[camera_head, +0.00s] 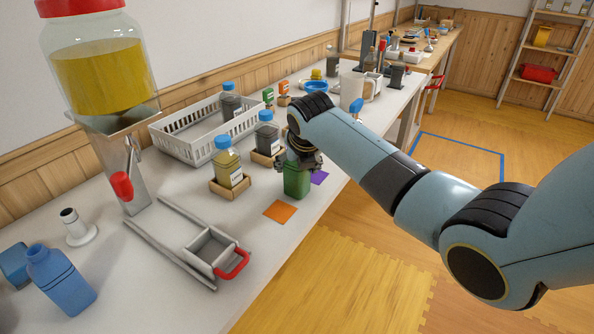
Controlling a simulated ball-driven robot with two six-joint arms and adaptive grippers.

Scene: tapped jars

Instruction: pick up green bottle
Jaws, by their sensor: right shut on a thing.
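The green bottle (296,182) stands on the white table near its front edge, beside a purple square. My right gripper (297,163) comes down on it from above and is shut on its upper part. The gripper hides the bottle's top, and only the green lower body shows. I cannot tell whether the bottle touches the table. My left gripper is not in view.
A yellow-filled bottle (228,165) and a dark-filled bottle (267,136) stand in wooden holders close by on the left. A white basket (183,139) is behind them. An orange square (280,212) lies in front. A metal slide with a red handle (233,264) is at the front.

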